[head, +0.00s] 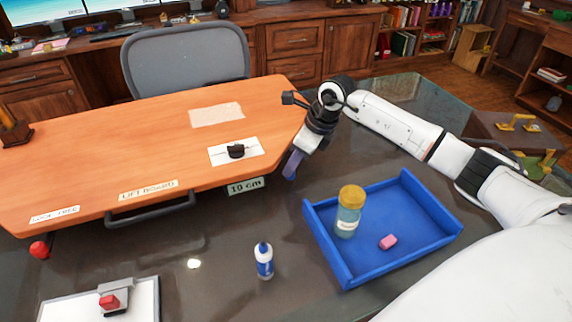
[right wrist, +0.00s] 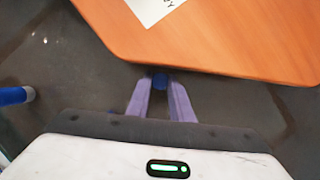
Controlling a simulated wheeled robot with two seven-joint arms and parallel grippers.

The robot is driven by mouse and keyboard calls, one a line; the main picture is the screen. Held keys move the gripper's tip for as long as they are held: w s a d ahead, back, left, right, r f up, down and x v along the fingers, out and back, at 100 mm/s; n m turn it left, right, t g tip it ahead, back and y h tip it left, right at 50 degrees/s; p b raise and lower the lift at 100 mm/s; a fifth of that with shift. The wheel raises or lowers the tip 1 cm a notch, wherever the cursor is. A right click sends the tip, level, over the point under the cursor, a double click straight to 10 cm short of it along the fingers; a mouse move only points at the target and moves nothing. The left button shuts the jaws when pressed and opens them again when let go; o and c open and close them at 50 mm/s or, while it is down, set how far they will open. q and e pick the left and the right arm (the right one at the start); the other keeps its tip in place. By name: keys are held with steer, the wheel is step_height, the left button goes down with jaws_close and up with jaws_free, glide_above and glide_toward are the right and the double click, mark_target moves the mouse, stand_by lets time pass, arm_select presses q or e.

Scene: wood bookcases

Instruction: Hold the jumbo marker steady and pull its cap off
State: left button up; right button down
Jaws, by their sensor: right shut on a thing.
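A blue and white upright piece (head: 264,262), which looks like the jumbo marker, stands on the dark table left of the blue tray. Its top is pale. A blue piece with a pale end (right wrist: 14,96) at the left edge of the right wrist view looks like the same thing. My right gripper (head: 291,170) is beside the orange board's right end, apart from the marker. In the right wrist view its purple fingers (right wrist: 160,88) are shut on a small dark blue piece (right wrist: 160,79), which looks like the cap. My left gripper is not in view.
The blue tray (head: 400,268) holds a yellow-lidded jar (head: 348,212) and a pink block (head: 388,242). The raised orange board (head: 110,165) carries a black item (head: 236,151). A white board with a red-topped clamp (head: 110,300) is at lower left. The table around the marker is clear.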

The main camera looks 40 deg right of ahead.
steer(key=shift+w+a+f, duration=0.55)
steer(key=shift+w+f, duration=0.3)
steer(key=shift+f, duration=0.1)
steer(key=c, duration=1.6)
jaws_free()
steer(key=shift+o, duration=0.2)
steer(key=v, duration=1.2)
steer(key=shift+b, duration=0.4)
steer(key=shift+d, duration=0.1)
